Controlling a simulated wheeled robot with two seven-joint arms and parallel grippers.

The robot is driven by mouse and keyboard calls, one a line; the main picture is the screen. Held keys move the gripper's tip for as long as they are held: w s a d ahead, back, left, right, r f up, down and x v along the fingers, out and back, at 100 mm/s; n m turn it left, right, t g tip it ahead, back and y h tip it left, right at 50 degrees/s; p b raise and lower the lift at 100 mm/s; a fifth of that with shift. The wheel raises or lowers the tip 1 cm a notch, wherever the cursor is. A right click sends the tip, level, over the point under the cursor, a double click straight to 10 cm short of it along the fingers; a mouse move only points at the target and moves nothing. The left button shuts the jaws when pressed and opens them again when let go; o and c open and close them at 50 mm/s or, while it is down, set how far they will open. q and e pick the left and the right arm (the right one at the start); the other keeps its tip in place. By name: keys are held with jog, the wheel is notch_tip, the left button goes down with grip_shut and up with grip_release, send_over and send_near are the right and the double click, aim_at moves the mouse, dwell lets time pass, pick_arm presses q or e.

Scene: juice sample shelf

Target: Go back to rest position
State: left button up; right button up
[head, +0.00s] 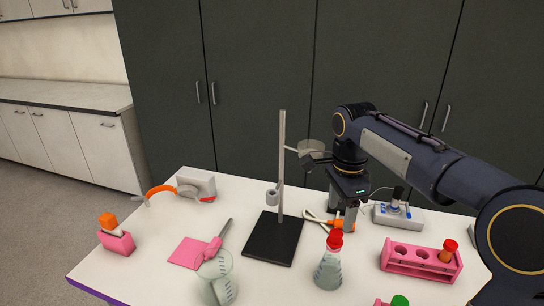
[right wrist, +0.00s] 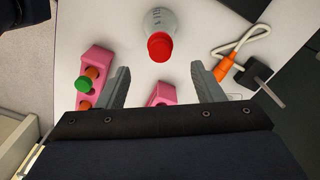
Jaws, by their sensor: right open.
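My right gripper (head: 342,214) hangs over the table (head: 160,225), pointing down, behind the red-capped flask (head: 328,270). In the right wrist view its two fingers (right wrist: 163,84) are spread apart, with nothing held between them. A pink object (right wrist: 163,95) shows in the gap below, partly hidden by my gripper body; I cannot tell whether the fingers are near it in height. The red-capped flask (right wrist: 160,35) stands beyond the fingertips in that view. My left gripper is in neither view.
A black stand (head: 270,240) with a metal rod is left of my gripper. A pink tube rack (head: 420,262), a small grey device (head: 399,217), a beaker (head: 217,278) and a pink mat (head: 187,253) share the table. An orange-ended cable (head: 316,217) lies near my gripper. Dark cabinets stand behind.

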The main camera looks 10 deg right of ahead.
jog(key=s+a+f+n+t+y, duration=0.1)
jog(key=s+a+f+n+t, duration=0.1)
jog(key=s+n, duration=0.3)
jog(key=s+a+f+n+t+y, duration=0.1)
jog(key=s+a+f+n, duration=0.2)
jog(key=s+n, duration=0.3)
jog(key=s+a+f+n+t+y, duration=0.1)
jog(key=s+n, duration=0.4)
jog(key=s, duration=0.6)
notch_tip(320, 180, down, 2)
jog(key=shift+a+f+n+t+y, duration=0.3)
jog(key=shift+a+t+y, duration=0.1)
jog(key=shift+a+t, duration=0.35)
